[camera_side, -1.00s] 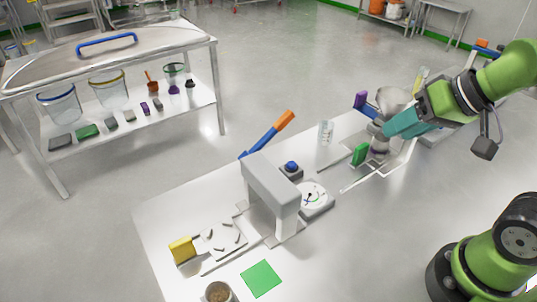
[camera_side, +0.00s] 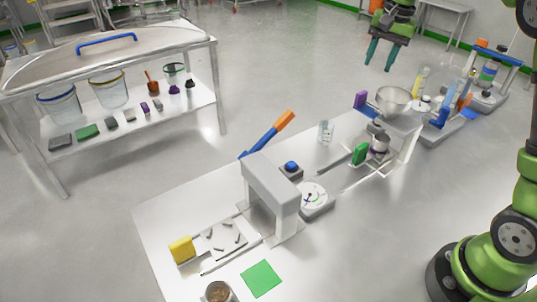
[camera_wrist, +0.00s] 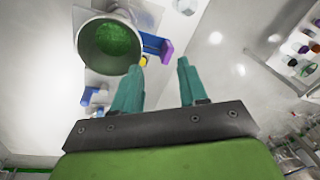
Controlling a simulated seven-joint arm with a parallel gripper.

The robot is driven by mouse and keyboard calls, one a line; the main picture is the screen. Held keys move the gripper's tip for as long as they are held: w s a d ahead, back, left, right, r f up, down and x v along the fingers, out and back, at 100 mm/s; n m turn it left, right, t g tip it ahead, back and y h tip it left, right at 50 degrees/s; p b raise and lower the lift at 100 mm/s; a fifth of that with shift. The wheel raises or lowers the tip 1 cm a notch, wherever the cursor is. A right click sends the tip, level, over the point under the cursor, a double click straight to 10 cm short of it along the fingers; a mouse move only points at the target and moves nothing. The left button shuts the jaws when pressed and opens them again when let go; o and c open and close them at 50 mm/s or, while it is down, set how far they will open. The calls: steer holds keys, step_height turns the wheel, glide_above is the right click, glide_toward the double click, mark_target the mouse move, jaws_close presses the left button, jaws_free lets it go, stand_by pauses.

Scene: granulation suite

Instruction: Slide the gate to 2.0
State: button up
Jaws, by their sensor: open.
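A steel hopper bowl (camera_side: 393,101) stands on a raised metal stand toward the right end of the table. In the wrist view the bowl (camera_wrist: 111,46) shows green contents. I cannot tell whether this tab is the gate's handle, and no scale reading is legible. A green tab (camera_side: 359,154) is lower, left of a small metal cup (camera_side: 380,143). My gripper (camera_side: 381,66) is open and empty, pointing down, apart from these things.
A grey press-like frame (camera_side: 270,183), a white dial (camera_side: 313,195), a blue-orange lever (camera_side: 268,134) and a glass beaker (camera_side: 326,131) occupy the table. Blue-framed equipment (camera_side: 455,105) stands right of the hopper. A yellow block (camera_side: 181,249) and green square (camera_side: 261,278) are at the front.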

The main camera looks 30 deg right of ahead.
mark_target(362, 92)
steer(key=shift+w+d+r+m+g, duration=1)
steer(key=shift+w+d+m, duration=0.4)
steer(key=shift+w+m, duration=1.4)
steer(key=shift+m, duration=0.3)
steer(key=f, duration=1.6)
steer(key=shift+s, duration=0.35)
jaws_close()
